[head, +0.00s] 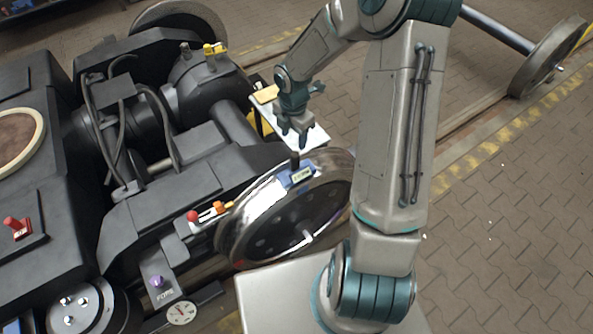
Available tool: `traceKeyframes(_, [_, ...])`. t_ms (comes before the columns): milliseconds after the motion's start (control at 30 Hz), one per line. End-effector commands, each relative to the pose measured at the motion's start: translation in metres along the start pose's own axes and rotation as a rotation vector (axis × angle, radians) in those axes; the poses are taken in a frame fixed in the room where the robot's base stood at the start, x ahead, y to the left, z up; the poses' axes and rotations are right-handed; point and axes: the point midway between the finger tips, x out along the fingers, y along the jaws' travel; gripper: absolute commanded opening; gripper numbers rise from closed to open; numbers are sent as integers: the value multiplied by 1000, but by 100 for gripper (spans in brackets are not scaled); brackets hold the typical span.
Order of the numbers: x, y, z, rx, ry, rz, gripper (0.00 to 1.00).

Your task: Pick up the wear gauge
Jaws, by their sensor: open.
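A blue device with a small yellow-green display, which looks like the wear gauge (301,176), sits on the top of the near wheel's rim (262,205). A short dark post stands up at its far side. My gripper (293,134) points down with its dark fingers apart and empty. In the picture it is just above the post and the gauge. I cannot tell the exact height gap from this view.
A pale tray (310,137) with a yellowish item (266,94) lies behind my gripper. The dark bogie frame (160,205) fills the left, with a red knob (193,215), orange parts (219,207) and a round dial (181,313).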

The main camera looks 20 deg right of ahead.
Motion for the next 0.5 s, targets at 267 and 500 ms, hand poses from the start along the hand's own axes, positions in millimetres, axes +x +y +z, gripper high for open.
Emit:
traceKeyframes(267, [46,-1,0,1,1,-2,52])
traceKeyframes(500, [65,-3,-1,0,1,-3,52])
